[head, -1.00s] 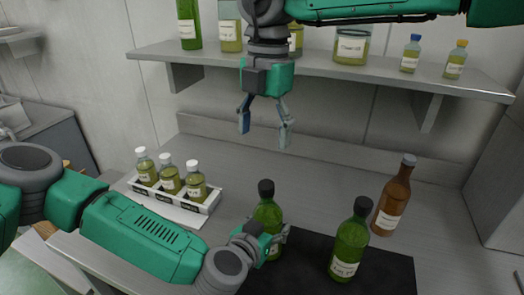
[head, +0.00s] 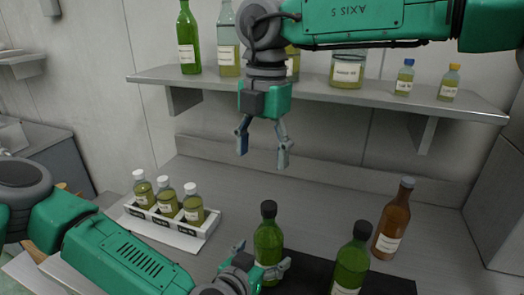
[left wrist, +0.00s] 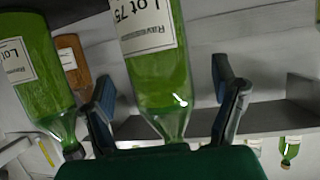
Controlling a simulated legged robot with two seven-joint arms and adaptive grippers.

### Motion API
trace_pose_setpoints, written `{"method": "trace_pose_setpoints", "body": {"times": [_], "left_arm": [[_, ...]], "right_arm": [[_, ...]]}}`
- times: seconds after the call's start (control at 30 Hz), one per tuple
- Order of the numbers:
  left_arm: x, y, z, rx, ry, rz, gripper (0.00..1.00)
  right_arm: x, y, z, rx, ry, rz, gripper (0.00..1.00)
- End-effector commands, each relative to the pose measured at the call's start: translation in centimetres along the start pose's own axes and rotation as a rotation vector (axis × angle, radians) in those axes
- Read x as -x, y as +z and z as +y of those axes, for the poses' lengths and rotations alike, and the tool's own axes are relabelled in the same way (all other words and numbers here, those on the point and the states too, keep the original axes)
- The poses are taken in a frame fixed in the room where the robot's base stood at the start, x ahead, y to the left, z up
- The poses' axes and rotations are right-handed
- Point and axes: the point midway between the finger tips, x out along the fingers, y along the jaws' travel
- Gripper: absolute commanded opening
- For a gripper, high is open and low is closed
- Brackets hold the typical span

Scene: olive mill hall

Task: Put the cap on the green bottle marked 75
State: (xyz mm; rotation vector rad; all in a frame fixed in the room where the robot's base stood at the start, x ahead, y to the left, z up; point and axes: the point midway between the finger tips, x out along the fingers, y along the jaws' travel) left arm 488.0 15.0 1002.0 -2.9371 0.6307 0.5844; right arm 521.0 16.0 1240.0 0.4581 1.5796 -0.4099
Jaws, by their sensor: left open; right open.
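A green bottle (head: 268,240) stands on the dark mat with a black cap on its neck (head: 268,209). My left gripper (head: 262,258) is open, with its fingers on either side of this bottle. In the left wrist view the picture is upside down, and the bottle between the open fingers reads "Lot 75" (left wrist: 155,60). Its neck top is hidden there behind my gripper body. My right gripper (head: 263,156) is open and empty, pointing down above and behind the bottle. No loose cap shows.
A second green bottle with a black top (head: 350,262) stands to the right, with a brown bottle (head: 393,222) behind it. A white rack (head: 168,232) with small capped bottles is at left. A shelf (head: 310,84) with bottles and jars is close behind my right gripper.

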Motion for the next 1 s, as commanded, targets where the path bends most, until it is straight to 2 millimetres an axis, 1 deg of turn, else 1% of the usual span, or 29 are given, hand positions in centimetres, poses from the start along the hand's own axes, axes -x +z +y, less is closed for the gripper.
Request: {"method": "trace_pose_setpoints", "body": {"times": [0.03, 0.2, 0.3, 0.4, 0.57, 1.0], "left_arm": [[1.2, 0.0, 0.1, -0.002, 0.004, 0.0, 0.8], [4.9, 0.0, 0.1, -0.001, 0.005, 0.0, 0.8], [6.6, 0.0, 0.0, -0.001, 0.003, 0.0, 0.8], [7.7, 0.0, 0.0, 0.0, 0.002, 0.0, 0.8], [8.6, 0.0, -0.1, 0.0, 0.0, 0.0, 0.8], [8.7, 0.1, -0.1, 0.001, 0.001, 0.0, 0.8]], "right_arm": [[0.0, 0.0, 0.0, 0.0, 0.0, 0.0, 0.63], [0.0, 0.0, 0.0, 0.0, 0.0, 0.0, 0.63], [0.0, 0.0, 0.0, 0.0, 0.0, 0.0, 0.63], [0.0, 0.1, 0.0, 0.0, 0.0, 0.0, 0.63], [0.0, 0.1, 0.0, 0.0, 0.0, 0.0, 0.63], [0.0, 0.0, 0.0, 0.0, 0.0, 0.0, 0.63]]}}
